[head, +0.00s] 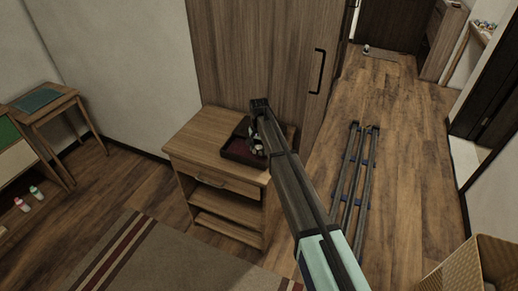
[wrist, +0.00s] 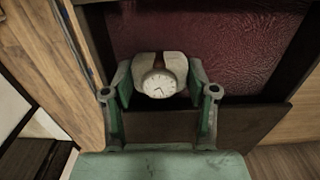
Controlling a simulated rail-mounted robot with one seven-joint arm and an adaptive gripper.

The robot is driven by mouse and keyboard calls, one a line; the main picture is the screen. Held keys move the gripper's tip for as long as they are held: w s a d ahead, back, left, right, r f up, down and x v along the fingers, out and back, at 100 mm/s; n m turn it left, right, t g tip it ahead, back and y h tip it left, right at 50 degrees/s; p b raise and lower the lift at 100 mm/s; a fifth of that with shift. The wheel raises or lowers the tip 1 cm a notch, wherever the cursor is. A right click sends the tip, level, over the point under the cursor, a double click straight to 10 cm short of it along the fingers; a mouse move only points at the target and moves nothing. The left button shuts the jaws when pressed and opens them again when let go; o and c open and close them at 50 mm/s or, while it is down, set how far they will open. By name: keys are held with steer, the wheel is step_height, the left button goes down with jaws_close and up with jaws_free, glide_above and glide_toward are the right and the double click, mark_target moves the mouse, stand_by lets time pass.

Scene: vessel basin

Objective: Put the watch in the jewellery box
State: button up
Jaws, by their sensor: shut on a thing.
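The watch (wrist: 158,85) has a round white dial and a pale band. It sits between the fingers of my gripper (wrist: 160,92), which is shut on it. The jewellery box (head: 236,155) is a dark tray-like box with a dark red lining, standing on the small wooden cabinet. In the wrist view the red lining (wrist: 235,50) lies behind the watch, and the box's dark front wall shows below it. My gripper (head: 257,149) is over the right part of the box in the head view, where my arm hides some of it. I cannot tell whether the watch touches the lining.
The wooden cabinet (head: 200,145) has a drawer and open shelves, with free top at its left. A tall wooden wardrobe (head: 255,60) stands close behind. A striped rug (head: 150,260) lies in front. A wicker basket (head: 460,272) is at lower right.

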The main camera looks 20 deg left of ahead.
mark_target(259, 148)
steer(key=shift+f, duration=0.4)
steer(key=shift+f, duration=0.15)
steer(key=o, duration=0.9)
step_height(259, 148, up, 12)
steer(key=b, duration=0.3)
steer(key=shift+r+b, duration=0.2)
steer(key=shift+b, duration=0.15)
